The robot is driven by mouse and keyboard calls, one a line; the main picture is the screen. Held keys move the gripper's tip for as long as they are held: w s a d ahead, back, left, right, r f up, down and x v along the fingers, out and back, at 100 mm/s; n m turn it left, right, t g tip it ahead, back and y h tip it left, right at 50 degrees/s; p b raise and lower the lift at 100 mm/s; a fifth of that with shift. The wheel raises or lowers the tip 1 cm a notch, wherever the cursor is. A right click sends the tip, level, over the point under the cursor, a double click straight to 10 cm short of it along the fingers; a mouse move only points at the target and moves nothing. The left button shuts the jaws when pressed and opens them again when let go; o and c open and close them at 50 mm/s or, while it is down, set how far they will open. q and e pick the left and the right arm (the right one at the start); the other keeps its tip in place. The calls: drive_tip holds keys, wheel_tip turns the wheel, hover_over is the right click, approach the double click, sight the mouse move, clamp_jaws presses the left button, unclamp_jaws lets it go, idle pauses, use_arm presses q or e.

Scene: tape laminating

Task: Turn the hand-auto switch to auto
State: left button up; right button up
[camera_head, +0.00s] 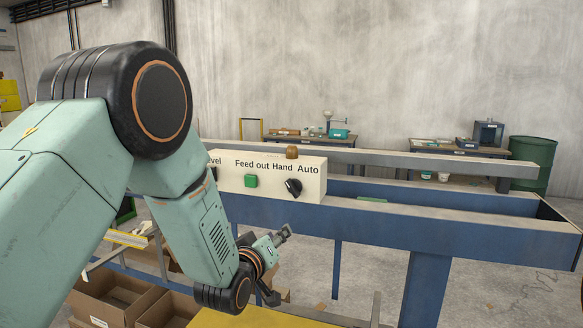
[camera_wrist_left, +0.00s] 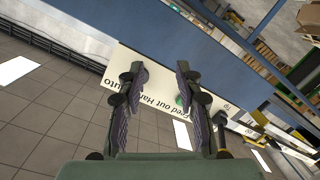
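The hand-auto switch (camera_head: 293,187) is a black rotary knob on a white control panel (camera_head: 228,183), below the words Hand and Auto. Its pale pointer mark is too small to read surely. My left gripper (camera_head: 281,238) is below the panel in the head view, apart from the switch. In the left wrist view, the left gripper (camera_wrist_left: 160,72) is open and empty, with the panel (camera_wrist_left: 152,92) upside down beyond its fingers. The knob cannot be made out there; a finger may hide it. My right gripper is not in view.
A green Feed out button (camera_head: 251,181) sits left of the switch, and a brown knob (camera_head: 292,152) tops the panel. A blue beam (camera_head: 400,219) runs beside and below the panel. Cardboard boxes (camera_head: 115,298) stand below my arm. Tables and a green barrel (camera_head: 533,163) are behind.

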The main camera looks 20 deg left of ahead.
use_arm(q)
drive_tip(key=t+p, duration=0.1)
approach(291, 189)
drive_tip(key=w+p, duration=0.1)
drive_tip(key=w, duration=0.6)
drive_tip(key=shift+w+a+f+p, duration=0.1)
drive_tip(key=shift+w+f+p, duration=0.05)
drive_tip(key=shift+w+p, duration=0.15)
drive_tip(key=shift+w, duration=0.15)
drive_tip(key=shift+w+d, duration=0.15)
drive_tip(key=shift+d, duration=0.15)
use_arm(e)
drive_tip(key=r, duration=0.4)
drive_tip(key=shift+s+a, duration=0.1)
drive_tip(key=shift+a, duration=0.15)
use_arm(q)
drive_tip(key=shift+a, duration=0.15)
drive_tip(key=shift+c, duration=0.2)
drive_tip(key=shift+w, duration=0.1)
drive_tip(key=shift+c, duration=0.7)
clamp_jaws()
